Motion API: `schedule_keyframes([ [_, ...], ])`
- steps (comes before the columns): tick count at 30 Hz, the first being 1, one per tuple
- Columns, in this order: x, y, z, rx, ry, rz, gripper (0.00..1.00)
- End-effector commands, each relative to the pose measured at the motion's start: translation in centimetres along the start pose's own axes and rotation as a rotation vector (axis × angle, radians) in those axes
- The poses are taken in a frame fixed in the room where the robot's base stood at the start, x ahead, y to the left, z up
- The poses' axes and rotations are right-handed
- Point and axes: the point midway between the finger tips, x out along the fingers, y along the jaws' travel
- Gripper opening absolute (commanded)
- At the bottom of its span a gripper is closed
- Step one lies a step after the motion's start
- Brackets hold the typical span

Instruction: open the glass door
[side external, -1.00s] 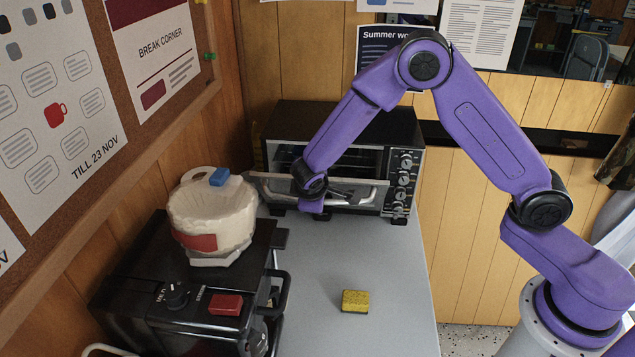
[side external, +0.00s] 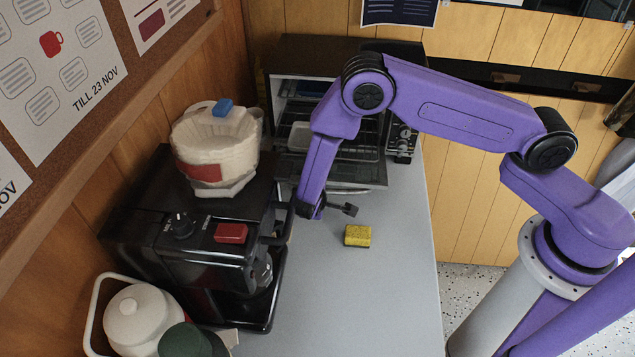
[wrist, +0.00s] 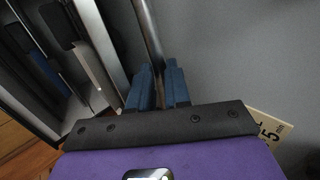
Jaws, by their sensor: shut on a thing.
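The toaster oven (side external: 401,142) stands at the back of the counter. Its glass door (side external: 345,174) is swung down and forward, and the cavity shows a wire rack and a pale tray (side external: 333,138). My gripper (side external: 318,204) is low in front of the oven, at the door's front edge. In the wrist view the blue fingers of my gripper (wrist: 160,88) close on the metal bar handle (wrist: 149,35). In the side view my wrist hides most of that grip.
A white pot (side external: 135,318) stands at front left. The front right of the counter is clear.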

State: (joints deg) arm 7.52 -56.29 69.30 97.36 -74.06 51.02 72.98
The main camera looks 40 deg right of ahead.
Motion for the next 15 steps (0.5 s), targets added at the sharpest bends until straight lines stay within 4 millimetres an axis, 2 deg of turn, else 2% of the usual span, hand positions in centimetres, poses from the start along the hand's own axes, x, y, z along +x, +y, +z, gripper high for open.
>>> schedule_keyframes([
  [1, 0.94, -1.64, 0.35, 0.03, -0.008, -0.076, 0.0],
  [15, 1.72, -2.1, 0.46, 0.039, -0.013, -0.077, 0.0],
])
